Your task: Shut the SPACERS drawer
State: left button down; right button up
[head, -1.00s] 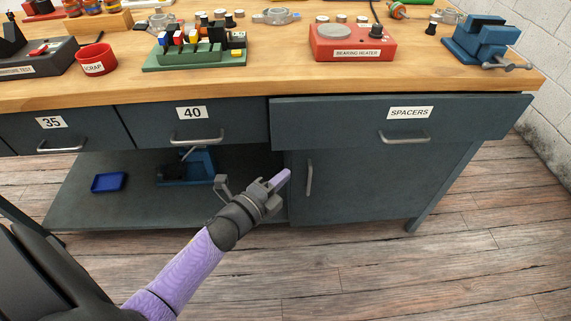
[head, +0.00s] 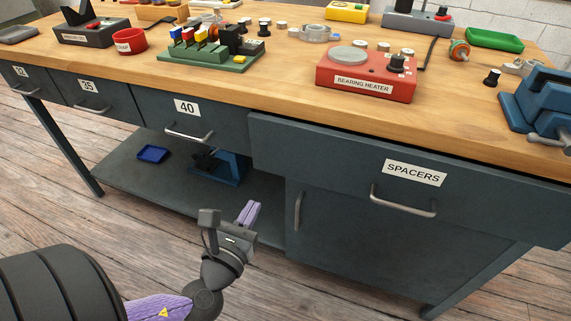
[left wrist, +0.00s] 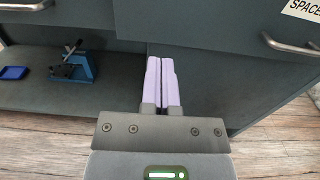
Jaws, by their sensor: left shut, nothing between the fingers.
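The SPACERS drawer (head: 340,172) is a wide dark grey drawer under the right part of the bench top, with a white label and a bar handle (head: 403,203). Its front stands out from the bench, with a dark gap along its top edge. In the left wrist view the drawer front (left wrist: 215,25) spans the top, with its handle (left wrist: 290,45) at the right. My left gripper (head: 249,212) is shut and empty, below and left of the drawer, in front of the lower cupboard's left edge. It touches nothing that I can see. My right gripper is not in view.
A cupboard door with a vertical handle (head: 298,211) is below the drawer. Left of it is an open shelf (head: 125,173) with a blue tray (head: 152,153) and a blue tool (head: 228,168). Drawer 40 (head: 200,120) is left. The bearing heater (head: 366,76) and blue vise (head: 540,105) stand on top.

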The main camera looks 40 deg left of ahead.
aim_at(281, 156)
pick_arm(q)
jog(key=b+x, duration=0.1)
jog(key=x, duration=0.5)
jog(key=b+x, duration=0.2)
jog(key=x, duration=0.3)
jog(key=shift+w+a+f, duration=0.2)
jog(key=shift+w, duration=0.15)
jog(key=shift+w+a, duration=0.15)
jog(key=shift+w, duration=0.25)
jog(key=shift+w+a+r, duration=0.1)
jog(key=shift+w+r, duration=0.05)
jog(key=shift+w, duration=0.15)
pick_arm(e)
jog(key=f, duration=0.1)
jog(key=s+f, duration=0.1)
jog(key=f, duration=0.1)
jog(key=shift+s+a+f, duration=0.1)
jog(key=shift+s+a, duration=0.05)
